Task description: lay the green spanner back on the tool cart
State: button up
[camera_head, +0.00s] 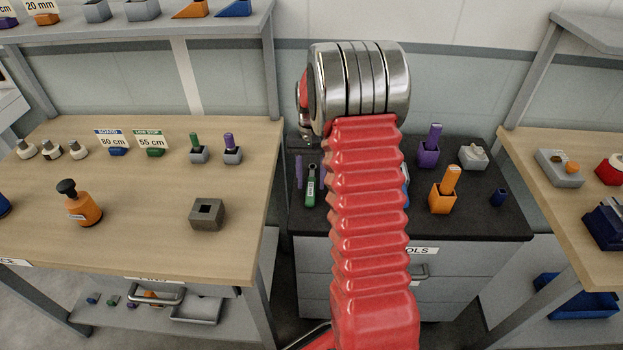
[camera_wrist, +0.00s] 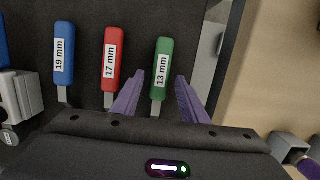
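The green spanner (camera_wrist: 161,65), labelled 13 mm, lies on the dark top of the tool cart (camera_head: 475,221). It also shows in the head view (camera_head: 311,187), just left of my red arm. My gripper (camera_wrist: 161,79) has two purple fingers, spread open, one on each side of the green spanner in the wrist view, with gaps and no visible grip. I cannot tell how high the fingertips are above the cart top.
The red 17 mm spanner (camera_wrist: 111,55) and blue 19 mm spanner (camera_wrist: 64,55) lie beside the green one. An orange holder (camera_head: 441,200), purple block (camera_head: 429,153) and small blue piece (camera_head: 499,197) stand farther right on the cart. A wooden bench (camera_head: 150,225) flanks the cart on the left.

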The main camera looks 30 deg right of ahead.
aim_at(311, 179)
notch_tip(311, 179, up, 12)
jog(key=w+d, duration=0.1)
jog(key=shift+w, duration=0.2)
dwell(0.5)
dwell(0.4)
